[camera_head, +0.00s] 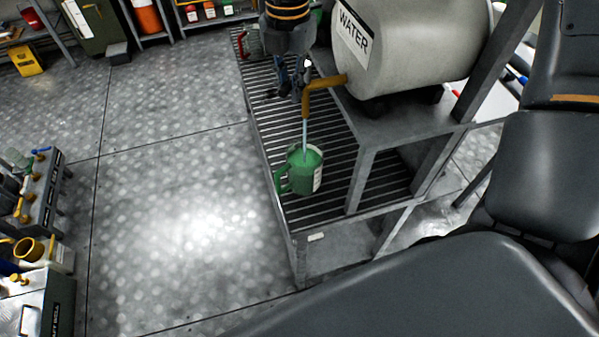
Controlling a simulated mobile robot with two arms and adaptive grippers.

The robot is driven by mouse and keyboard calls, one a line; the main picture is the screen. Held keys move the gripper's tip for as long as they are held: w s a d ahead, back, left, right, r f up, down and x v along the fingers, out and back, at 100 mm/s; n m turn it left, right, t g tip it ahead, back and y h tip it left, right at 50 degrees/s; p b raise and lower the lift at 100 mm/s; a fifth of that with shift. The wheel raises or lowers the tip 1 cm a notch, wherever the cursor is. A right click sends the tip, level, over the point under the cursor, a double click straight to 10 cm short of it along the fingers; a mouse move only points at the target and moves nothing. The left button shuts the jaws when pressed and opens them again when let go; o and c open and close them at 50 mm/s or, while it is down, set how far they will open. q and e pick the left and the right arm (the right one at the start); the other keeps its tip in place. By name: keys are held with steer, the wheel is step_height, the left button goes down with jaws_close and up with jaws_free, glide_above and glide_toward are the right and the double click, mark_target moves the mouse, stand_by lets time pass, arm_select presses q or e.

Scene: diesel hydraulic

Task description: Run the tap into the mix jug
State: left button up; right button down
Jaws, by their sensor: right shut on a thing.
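The green mix jug (302,171) with a white label stands upright on the slatted drip grate (335,182). The brass tap (318,87) sticks out from the pale tank marked WATER (410,45). A thin blue-white stream (305,131) runs from the spout down into the jug's open top. My right gripper (298,84) comes down from the top edge and is shut at the tap, just left of the spout. The tap handle is mostly hidden by its fingers. My left gripper is out of view.
The grey metal stand (385,131) carries the tank. Another mug-like vessel (250,42) sits at the grate's far end. A rack with brass-coloured fittings (40,190) is at the left. The metal floor (180,200) between is clear.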

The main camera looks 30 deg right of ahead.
steer(key=s+d+n, duration=0.1)
steer(key=n, duration=0.2)
steer(key=s+d+n, duration=0.1)
steer(key=d+n, duration=0.1)
steer(key=n, duration=0.1)
steer(key=s+d+n, duration=0.1)
steer(key=n, duration=0.2)
steer(key=shift+d, duration=0.15)
steer(key=c, duration=1.2)
jaws_free()
step_height(320, 180, up, 12)
steer(key=shift+r, duration=0.1)
